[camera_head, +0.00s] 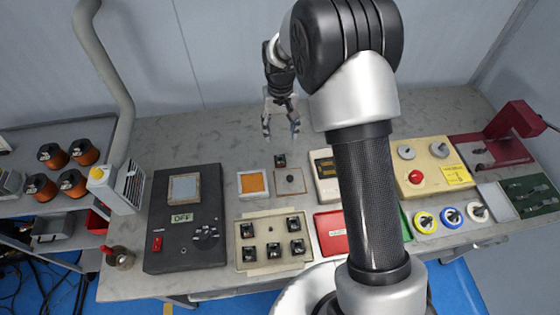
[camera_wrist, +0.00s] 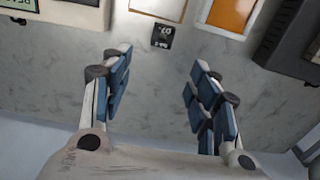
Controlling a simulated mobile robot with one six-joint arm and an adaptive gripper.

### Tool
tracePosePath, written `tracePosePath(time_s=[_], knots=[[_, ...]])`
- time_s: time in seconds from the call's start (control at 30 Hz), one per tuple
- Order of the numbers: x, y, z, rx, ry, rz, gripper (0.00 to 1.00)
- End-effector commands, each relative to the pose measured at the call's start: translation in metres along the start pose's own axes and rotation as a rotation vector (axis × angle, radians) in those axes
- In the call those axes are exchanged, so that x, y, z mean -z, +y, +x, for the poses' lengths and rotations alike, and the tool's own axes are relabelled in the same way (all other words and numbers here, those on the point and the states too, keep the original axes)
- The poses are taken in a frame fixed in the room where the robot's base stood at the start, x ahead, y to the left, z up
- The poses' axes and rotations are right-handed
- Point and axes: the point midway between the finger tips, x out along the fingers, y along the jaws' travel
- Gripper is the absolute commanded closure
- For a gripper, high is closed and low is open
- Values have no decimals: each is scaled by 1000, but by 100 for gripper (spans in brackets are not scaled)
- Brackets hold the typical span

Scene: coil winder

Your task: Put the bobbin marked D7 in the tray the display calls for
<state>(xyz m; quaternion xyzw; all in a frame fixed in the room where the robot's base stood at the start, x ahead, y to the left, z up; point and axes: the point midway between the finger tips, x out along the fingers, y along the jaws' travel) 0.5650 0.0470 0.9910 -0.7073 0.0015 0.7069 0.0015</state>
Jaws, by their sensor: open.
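A small black bobbin (camera_head: 280,160) stands at the back edge of a square light plate (camera_head: 289,181). In the wrist view the bobbin (camera_wrist: 161,36) shows a white mark that looks like D7, upside down. My gripper (camera_head: 281,135) is open and empty, above the bench behind the bobbin; its fingers (camera_wrist: 158,95) are apart, with the bobbin beyond them. A green tray (camera_head: 406,222) is mostly hidden by my arm.
A beige holder (camera_head: 240,260) carries several black bobbins. An orange panel (camera_head: 252,184) lies left of the plate. A dark control box (camera_head: 185,250) marked OFF is farther left. A yellow box with a red button (camera_head: 416,177) and coloured spools (camera_head: 451,217) are right. The back bench strip is clear.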

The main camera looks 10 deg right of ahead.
Motion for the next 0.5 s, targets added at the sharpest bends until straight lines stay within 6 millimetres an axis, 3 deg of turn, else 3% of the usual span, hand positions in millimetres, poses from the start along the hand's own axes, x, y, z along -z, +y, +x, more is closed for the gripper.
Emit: tracePosePath(time_s=[0.03, 0.23, 0.5], knots=[[-1, 0, 16, 0, -4, 0, 45], [-1, 0, 59, 0, -4, 0, 45], [0, 0, 83, 0, -1, 0, 45]])
